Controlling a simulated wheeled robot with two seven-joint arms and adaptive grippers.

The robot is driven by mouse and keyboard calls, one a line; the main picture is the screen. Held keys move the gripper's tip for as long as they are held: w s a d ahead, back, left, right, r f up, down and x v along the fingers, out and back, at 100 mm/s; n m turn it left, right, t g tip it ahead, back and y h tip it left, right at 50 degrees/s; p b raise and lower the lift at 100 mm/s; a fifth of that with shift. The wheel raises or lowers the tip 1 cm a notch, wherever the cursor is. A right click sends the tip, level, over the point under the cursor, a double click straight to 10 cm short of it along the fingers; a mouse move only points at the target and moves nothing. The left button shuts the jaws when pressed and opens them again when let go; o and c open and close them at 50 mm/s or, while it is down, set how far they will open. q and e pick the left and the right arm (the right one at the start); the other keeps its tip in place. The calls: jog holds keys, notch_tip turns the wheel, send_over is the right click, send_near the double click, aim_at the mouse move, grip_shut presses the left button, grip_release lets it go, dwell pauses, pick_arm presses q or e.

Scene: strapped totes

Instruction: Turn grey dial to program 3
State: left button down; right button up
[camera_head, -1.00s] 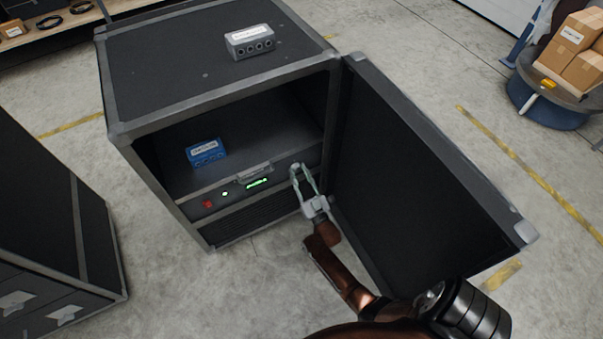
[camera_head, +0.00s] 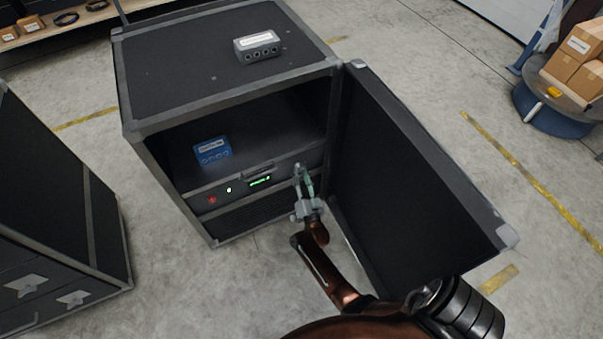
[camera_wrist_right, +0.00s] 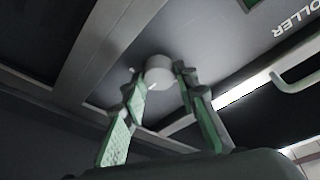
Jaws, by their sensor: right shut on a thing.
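The grey dial (camera_wrist_right: 159,71) shows in the right wrist view as a short round knob on the dark control panel. My right gripper (camera_wrist_right: 160,80) has its fingers on both sides of the dial and is shut on it. In the head view my right gripper (camera_head: 303,172) is at the right end of the panel (camera_head: 230,190) and hides the dial. The panel carries a lit green display (camera_head: 260,181), a small green light (camera_head: 229,189) and a red switch (camera_head: 212,199). The display text is too small to read surely. My left gripper is not in view.
The case (camera_head: 137,127) stands open, its door (camera_head: 415,190) swung out just right of my right arm. A blue box (camera_head: 212,151) lies on the shelf above the panel. A grey box (camera_head: 258,46) sits on top. Another dark case (camera_head: 95,220) stands at left.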

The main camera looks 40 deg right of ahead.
jog(key=shift+f, duration=0.1)
jog(key=o, duration=1.2)
jog(key=shift+c, duration=0.2)
jog(key=v, duration=0.7)
jog(key=shift+s, duration=0.25)
jog(key=shift+a, duration=0.1)
